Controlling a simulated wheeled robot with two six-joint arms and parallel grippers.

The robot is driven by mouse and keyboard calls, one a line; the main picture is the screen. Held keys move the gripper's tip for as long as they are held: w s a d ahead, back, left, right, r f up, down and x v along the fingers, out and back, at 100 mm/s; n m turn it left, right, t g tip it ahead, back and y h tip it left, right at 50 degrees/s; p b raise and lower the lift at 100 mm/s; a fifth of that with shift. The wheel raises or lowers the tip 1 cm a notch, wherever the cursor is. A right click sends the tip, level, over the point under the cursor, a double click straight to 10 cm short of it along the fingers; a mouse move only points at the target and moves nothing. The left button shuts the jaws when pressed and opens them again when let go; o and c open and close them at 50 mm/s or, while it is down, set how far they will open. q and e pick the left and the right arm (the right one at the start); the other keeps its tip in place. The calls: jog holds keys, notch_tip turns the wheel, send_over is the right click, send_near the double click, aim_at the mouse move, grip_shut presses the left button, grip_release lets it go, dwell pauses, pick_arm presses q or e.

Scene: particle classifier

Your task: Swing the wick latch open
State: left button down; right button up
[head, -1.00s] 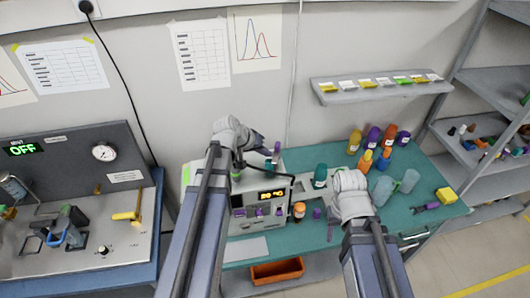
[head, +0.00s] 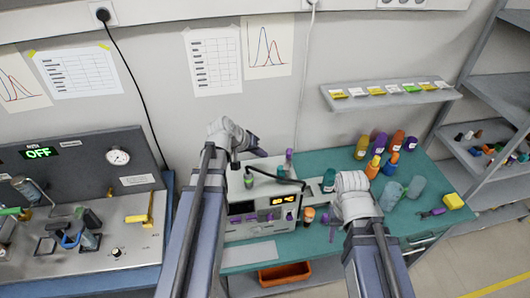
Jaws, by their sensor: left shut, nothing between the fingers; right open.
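The grey particle classifier (head: 262,228) stands on the teal bench, with a lit amber display on its front and small purple parts along its face. I cannot pick out the wick latch for certain at this size. A small green-topped part (head: 248,180) stands at the classifier's upper left, and a purple-topped one (head: 288,160) at its back. My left gripper (head: 248,143) is shut and empty, above the back left of the classifier, apart from it. My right gripper (head: 335,217) is open, right of the classifier; its own wrist mostly hides its fingers.
A teal bottle (head: 328,180) stands close to the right wrist. A wall shelf (head: 390,98) hangs above. An orange bin (head: 285,273) sits below the bench. A panel marked OFF stands left.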

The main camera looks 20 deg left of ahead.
aim_at(288, 157)
pick_arm(q)
jog(key=a+p+v, duration=0.1)
jog(key=p+v, duration=0.3)
jog(key=v, duration=0.2)
jog(key=shift+m+g+h, duration=0.4)
jog(key=shift+m+h, duration=0.1)
jog(key=shift+m, duration=0.4)
jog(key=b+x, duration=0.4)
jog(key=x, duration=0.1)
jog(key=b+x, duration=0.4)
jog(key=x, duration=0.1)
jog(key=shift+w, duration=0.3)
jog(key=d, duration=0.3)
jog(key=shift+w+r, duration=0.15)
jog(key=shift+r, duration=0.1)
jog(key=shift+d, duration=0.45)
